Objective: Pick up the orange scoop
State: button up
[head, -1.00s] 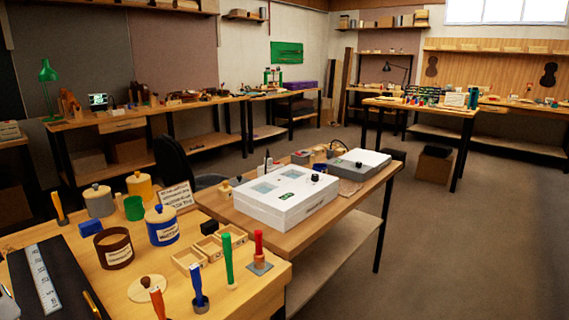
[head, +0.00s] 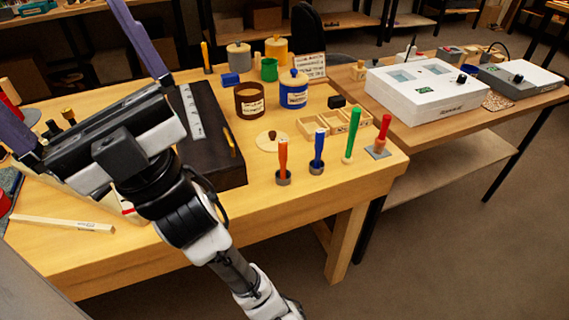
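The orange scoop (head: 283,158) stands upright near the front of the wooden bench, its handle up and its small dark cup at the bottom. A blue scoop (head: 318,150), a green one (head: 351,134) and a red-handled tool (head: 382,135) stand in a row to its right. My gripper (head: 56,52) is at the left of the head view, above the bench, with its two purple fingers wide apart and nothing seen between them. It is well to the left of the orange scoop and points away from it. The far ends of the fingers leave the picture.
A dark board (head: 215,140) with a ruler lies left of the scoops, partly behind my arm. A round wooden lid (head: 271,141), a brown jar (head: 249,100), a blue jar (head: 293,92) and small wooden trays (head: 312,127) stand behind them. Bare bench surface lies in front.

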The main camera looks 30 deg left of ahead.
aim_at(283, 176)
jog(key=k+u, duration=0.1)
jog(key=u, duration=2.05)
jog(key=z, duration=0.95)
jog(key=l+u, duration=0.1)
jog(key=l, duration=0.6)
jog(key=k+l+u, duration=0.15)
jog(key=l, duration=0.55)
